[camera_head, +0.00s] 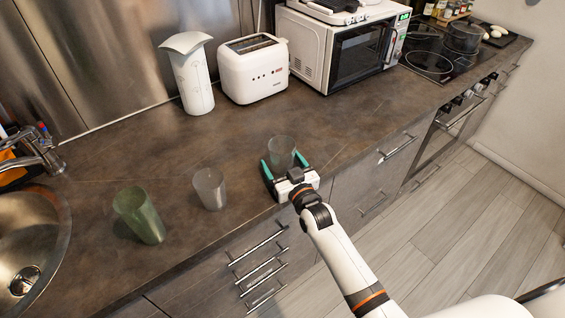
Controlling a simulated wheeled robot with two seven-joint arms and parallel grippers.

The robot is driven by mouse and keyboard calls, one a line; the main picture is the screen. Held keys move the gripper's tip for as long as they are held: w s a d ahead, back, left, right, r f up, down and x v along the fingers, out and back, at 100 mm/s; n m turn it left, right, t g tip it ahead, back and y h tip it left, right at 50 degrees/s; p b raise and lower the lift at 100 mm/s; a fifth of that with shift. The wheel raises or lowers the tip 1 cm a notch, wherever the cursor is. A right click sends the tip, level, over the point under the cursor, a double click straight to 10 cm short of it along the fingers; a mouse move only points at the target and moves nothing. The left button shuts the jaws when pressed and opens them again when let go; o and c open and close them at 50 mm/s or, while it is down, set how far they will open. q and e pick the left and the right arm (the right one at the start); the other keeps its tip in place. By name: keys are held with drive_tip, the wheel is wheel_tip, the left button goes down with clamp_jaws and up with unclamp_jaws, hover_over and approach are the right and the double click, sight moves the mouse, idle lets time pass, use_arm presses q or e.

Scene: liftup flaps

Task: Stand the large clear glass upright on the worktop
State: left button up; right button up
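My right gripper (281,158) is at the worktop's front part, with its teal fingers on either side of a clear glass (282,147). This glass looks roughly upright; its lower part is partly hidden by the gripper, so I cannot tell whether its base touches the worktop (130,160). I cannot tell whether the fingers press on it. A second clear glass (210,188) stands upright to the left, apart from the gripper. I cannot tell surely which clear glass is larger. My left gripper is not in view.
A green glass (140,215) stands further left, near the sink (30,245). Drawers with handles (258,243) lie below the front edge.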

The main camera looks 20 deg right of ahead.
drive_tip(key=shift+s, duration=0.1)
drive_tip(key=shift+s+d+f, duration=0.1)
drive_tip(key=shift+s+f, duration=0.05)
drive_tip(key=shift+s, duration=0.15)
drive_tip(key=s+d+f+g+h+b, duration=0.1)
drive_tip(key=s+d+f+g, duration=0.15)
drive_tip(key=s+g, duration=0.95)
drive_tip(key=s+d+f+g+h, duration=0.15)
drive_tip(key=s+f, duration=0.25)
drive_tip(key=s, duration=1.8)
wheel_tip(320, 180, down, 27)
drive_tip(key=s+g, duration=0.2)
drive_tip(key=s+d+f+g, duration=0.1)
drive_tip(key=s+d+f, duration=0.1)
drive_tip(key=s+f, duration=1.2)
drive_tip(key=shift+s+d+n, duration=0.3)
drive_tip(key=shift+s+d, duration=0.05)
drive_tip(key=shift+s, duration=0.45)
